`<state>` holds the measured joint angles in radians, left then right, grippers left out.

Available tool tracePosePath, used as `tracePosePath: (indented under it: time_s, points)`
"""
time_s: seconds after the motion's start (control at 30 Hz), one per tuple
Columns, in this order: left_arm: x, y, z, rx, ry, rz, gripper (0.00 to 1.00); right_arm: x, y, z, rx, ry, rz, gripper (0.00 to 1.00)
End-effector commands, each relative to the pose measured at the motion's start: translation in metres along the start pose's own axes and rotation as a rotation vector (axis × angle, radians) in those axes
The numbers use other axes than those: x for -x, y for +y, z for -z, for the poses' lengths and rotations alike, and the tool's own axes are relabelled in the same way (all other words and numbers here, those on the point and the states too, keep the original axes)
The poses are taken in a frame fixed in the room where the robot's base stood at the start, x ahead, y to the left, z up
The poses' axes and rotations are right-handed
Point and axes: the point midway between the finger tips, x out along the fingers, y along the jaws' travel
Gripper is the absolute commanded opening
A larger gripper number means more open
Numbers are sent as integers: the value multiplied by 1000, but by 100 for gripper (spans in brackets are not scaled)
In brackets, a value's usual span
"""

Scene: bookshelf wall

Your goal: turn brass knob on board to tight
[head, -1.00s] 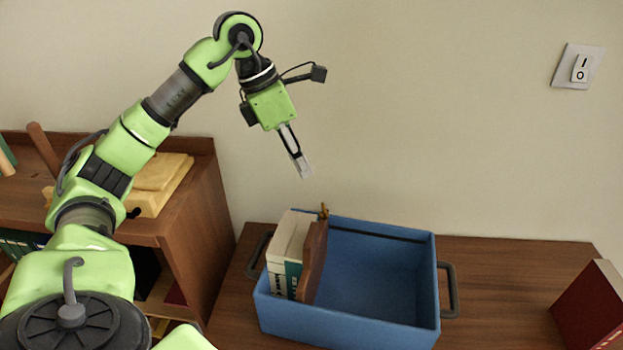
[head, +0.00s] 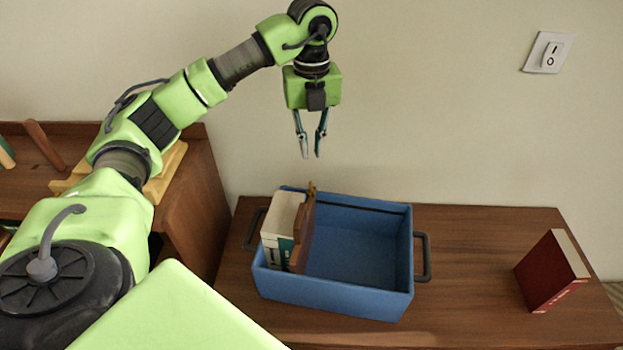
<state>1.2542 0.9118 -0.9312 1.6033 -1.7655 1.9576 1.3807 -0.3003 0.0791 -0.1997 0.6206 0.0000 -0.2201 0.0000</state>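A brown wooden board (head: 303,235) stands on edge inside the blue crate (head: 335,291), towards its left end, beside books. A small brass knob (head: 311,188) shows at the board's upper far end, just above the crate's back rim. My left gripper (head: 311,154) points down above the knob in the picture, apart from it. Its two fingers are spread with nothing between them. How far it is from the knob in depth I cannot tell. My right gripper is not in view.
Pale books (head: 281,219) stand left of the board in the crate; its right part is empty. A red book (head: 552,270) stands on the wooden table (head: 468,258) at right. A wooden shelf (head: 193,205) with yellow things is at left. A switch (head: 548,53) is on the wall.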

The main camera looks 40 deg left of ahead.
Motion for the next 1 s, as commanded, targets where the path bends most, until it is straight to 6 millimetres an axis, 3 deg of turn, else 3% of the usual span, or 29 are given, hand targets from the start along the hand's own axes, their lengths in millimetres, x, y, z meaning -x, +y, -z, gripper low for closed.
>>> tracePosePath:
  time_s: [0.3,0.5,0.7,0.97,1.0]
  points:
    - [-66,1,1,-1,4,-2,12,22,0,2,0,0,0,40]
    - [-98,0,1,-3,2,0,12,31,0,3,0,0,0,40]
    - [-113,0,1,-3,2,1,12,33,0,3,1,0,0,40]
    - [-115,0,0,-3,1,2,12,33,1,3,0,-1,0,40]
    - [-115,0,0,-3,1,2,7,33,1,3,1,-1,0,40]
